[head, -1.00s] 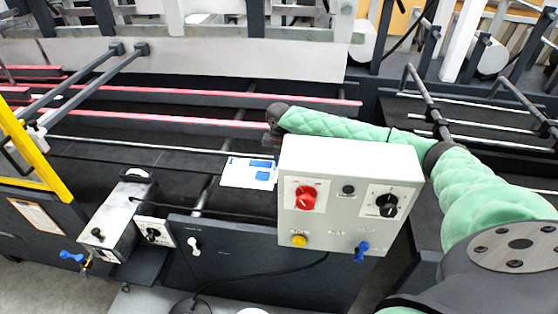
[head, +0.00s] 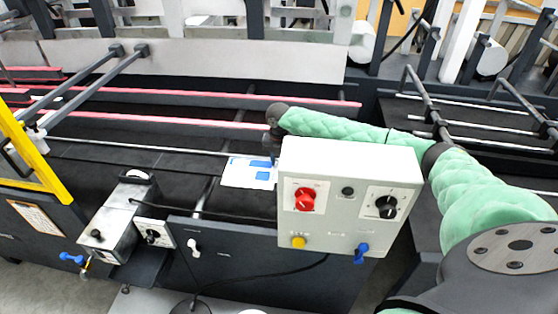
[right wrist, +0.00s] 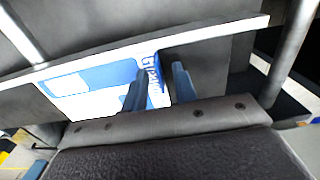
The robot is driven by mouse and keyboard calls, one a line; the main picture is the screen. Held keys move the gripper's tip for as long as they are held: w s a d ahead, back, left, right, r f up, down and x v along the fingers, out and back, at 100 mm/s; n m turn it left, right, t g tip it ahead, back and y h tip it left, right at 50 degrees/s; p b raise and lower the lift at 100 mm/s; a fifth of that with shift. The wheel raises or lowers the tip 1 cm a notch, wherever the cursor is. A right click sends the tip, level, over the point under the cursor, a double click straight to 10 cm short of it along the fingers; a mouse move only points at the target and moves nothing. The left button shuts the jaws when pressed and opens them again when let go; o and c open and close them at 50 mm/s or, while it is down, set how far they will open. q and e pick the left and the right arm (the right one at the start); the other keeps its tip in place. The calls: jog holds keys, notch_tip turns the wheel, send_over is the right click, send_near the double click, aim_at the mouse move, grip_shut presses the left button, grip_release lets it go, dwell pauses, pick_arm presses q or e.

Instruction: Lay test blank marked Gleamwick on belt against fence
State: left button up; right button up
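The test blank (head: 240,172), white with blue panels, lies flat over the dark belt area left of the grey control box. In the head view this gripper (head: 273,158) is partly hidden by the box. A long pale bar (right wrist: 215,32), possibly the fence, runs along the blank's far edge. My left gripper is out of view.
The control box (head: 345,215) with red and black knobs stands in front of my right forearm. A metal unit (head: 118,215) and a yellow frame (head: 35,155) are at the left. Red-edged rails (head: 190,122) run behind the blank.

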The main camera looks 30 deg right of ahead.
jog(key=shift+r+b, duration=0.45)
jog(key=shift+r, duration=0.1)
notch_tip(320, 180, up, 6)
jog(key=shift+f+b, duration=0.15)
jog(key=shift+b, duration=0.95)
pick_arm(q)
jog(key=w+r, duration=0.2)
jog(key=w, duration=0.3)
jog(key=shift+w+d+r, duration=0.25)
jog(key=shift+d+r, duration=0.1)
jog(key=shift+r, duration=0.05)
pick_arm(e)
jog(key=shift+r, duration=0.5)
